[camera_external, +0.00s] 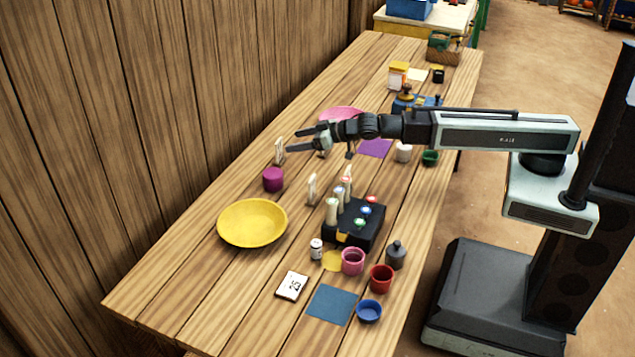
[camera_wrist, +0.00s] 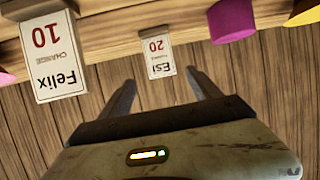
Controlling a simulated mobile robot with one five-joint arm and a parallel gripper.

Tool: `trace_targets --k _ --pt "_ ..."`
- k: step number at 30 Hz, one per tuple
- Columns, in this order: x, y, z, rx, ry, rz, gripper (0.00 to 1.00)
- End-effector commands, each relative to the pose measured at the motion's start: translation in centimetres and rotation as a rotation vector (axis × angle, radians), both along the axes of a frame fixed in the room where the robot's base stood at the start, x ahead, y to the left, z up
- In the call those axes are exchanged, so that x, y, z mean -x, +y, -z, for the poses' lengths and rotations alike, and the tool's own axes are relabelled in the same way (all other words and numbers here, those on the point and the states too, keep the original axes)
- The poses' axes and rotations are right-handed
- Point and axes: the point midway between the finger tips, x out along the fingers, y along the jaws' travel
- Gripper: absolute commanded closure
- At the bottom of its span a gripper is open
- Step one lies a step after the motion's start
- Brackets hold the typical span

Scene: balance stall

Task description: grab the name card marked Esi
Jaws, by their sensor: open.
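The Esi name card (camera_wrist: 158,58) is a small white card with "Esi" and a red 20, upside down in the wrist view. It lies ahead of my gripper (camera_wrist: 162,77), in line with the gap between the fingers. My gripper is open and empty. In the external view, a small white upright card (camera_external: 279,150), which looks to be the Esi card, stands at the table's wall side, just beyond the fingertips of my gripper (camera_external: 291,141). Whether a finger touches it I cannot tell.
A Felix card (camera_wrist: 54,62) with a red 10 stands left of the Esi card in the wrist view. A magenta cup (camera_wrist: 232,20) is close on the right; it also shows in the external view (camera_external: 273,180). A yellow plate (camera_external: 252,222) lies nearer the camera.

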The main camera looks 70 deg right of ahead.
Motion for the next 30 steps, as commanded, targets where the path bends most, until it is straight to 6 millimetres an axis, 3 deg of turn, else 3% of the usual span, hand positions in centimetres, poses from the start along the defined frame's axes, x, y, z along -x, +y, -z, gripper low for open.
trace_targets --k 4,10,16,24,30 --pt "0.0 0.4 0.2 0.0 0.001 -0.005 0.27" --pt "-2.2 0.7 1.2 0.001 0.002 -0.005 0.27" --pt "-3.0 0.7 1.6 0.0 0.002 -0.003 0.27" --pt "-6.9 1.1 3.6 0.001 0.003 -0.003 0.27" --pt "-6.9 1.0 3.4 0.001 0.003 -0.004 0.27"
